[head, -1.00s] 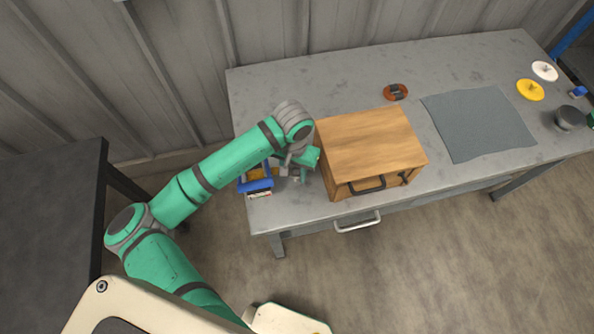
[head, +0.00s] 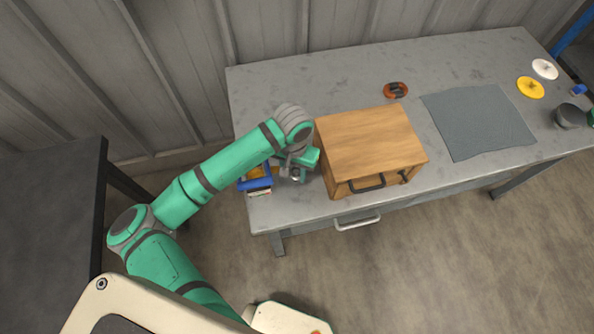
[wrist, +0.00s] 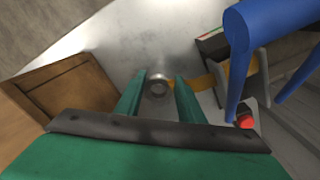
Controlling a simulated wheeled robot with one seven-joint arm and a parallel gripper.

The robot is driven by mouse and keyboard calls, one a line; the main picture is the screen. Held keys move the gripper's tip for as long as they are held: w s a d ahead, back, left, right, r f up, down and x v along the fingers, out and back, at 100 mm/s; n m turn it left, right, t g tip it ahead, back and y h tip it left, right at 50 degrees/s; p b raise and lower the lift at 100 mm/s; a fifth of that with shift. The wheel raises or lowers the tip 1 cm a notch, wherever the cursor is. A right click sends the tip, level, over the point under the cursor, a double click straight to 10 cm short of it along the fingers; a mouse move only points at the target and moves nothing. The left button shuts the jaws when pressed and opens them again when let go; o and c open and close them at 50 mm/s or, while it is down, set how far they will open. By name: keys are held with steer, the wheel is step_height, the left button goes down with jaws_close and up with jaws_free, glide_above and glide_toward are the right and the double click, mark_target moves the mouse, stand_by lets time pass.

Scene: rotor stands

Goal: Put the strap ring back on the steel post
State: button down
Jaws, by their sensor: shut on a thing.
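My gripper (wrist: 160,80) is at the left end of the grey table, just left of the wooden box. In the wrist view its two green fingers are closed on a small round grey metal thing (wrist: 158,86) with a darker centre. I cannot tell from its shape whether this is the strap ring or the top of the steel post. A yellow strap-like strip (wrist: 205,81) lies just right of the fingers. In the head view the gripper (head: 298,172) partly covers this spot, and no separate steel post can be made out.
A wooden box (head: 370,145) with a dark handle stands close to the right. A blue-framed item (head: 256,184) is close to the left, its blue part large in the wrist view (wrist: 238,55). A red-brown ring (head: 389,90), grey mat (head: 478,122) and discs (head: 530,87) lie farther right.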

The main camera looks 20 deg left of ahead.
steer(key=shift+f, duration=1.05)
stand_by(0.5)
steer(key=c, duration=1.1)
jaws_free()
steer(key=shift+o, duration=0.6)
steer(key=o, duration=0.4)
steer(key=shift+c, duration=0.2)
steer(key=shift+w, duration=0.1)
